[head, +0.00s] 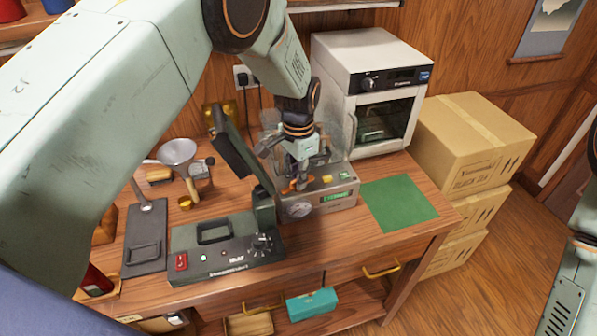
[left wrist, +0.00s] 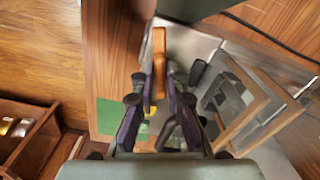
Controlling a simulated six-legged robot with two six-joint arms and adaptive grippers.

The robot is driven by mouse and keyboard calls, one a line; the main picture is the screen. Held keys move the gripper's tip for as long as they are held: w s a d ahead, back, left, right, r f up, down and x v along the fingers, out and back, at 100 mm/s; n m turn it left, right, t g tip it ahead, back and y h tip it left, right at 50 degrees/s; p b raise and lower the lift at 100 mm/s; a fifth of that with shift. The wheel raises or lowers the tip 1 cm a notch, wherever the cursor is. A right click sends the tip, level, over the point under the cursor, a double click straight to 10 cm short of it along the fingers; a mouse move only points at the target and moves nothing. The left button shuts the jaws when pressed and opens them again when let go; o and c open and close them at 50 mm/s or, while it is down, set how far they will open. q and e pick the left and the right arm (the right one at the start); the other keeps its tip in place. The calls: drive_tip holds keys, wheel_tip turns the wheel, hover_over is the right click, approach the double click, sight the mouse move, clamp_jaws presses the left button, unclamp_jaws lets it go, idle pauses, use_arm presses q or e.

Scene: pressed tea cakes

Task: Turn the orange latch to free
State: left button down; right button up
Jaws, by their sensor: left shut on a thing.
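The orange latch (head: 288,187) sits on top of a grey metal machine (head: 325,203) with a green display and a round gauge. In the left wrist view the orange latch (left wrist: 159,50) is a narrow bar running lengthwise between my fingers. My left gripper (head: 298,181) reaches down onto the machine from above. Its dark fingertips (left wrist: 160,88) are shut on the near end of the latch, one on each side. The fingers hide part of the latch in the head view. My right gripper is out of view; only part of that arm shows at the right edge.
A black press unit (head: 225,250) with an upright lever stands left of the machine. A white oven (head: 368,90) stands behind it on the right. A green mat (head: 399,203) lies clear on the wooden table (head: 350,245). Cardboard boxes (head: 472,140) are stacked to the right.

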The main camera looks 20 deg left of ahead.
use_arm(q)
drive_tip(key=shift+w+r+m+p, duration=0.1)
drive_tip(key=shift+r+m+p, duration=0.1)
drive_tip(key=shift+m, duration=0.6)
drive_tip(key=shift+w+r+m+p, duration=0.1)
drive_tip(key=shift+m+p, duration=0.05)
drive_tip(key=shift+m, duration=0.65)
drive_tip(key=c, duration=1.6)
unclamp_jaws()
drive_tip(key=shift+o, duration=1)
drive_tip(key=shift+s+f, duration=0.1)
drive_tip(key=shift+s, duration=0.15)
drive_tip(key=shift+w+r, duration=0.1)
drive_tip(key=shift+r, duration=0.1)
wheel_tip(320, 180, up, 12)
drive_tip(key=shift+f, duration=0.25)
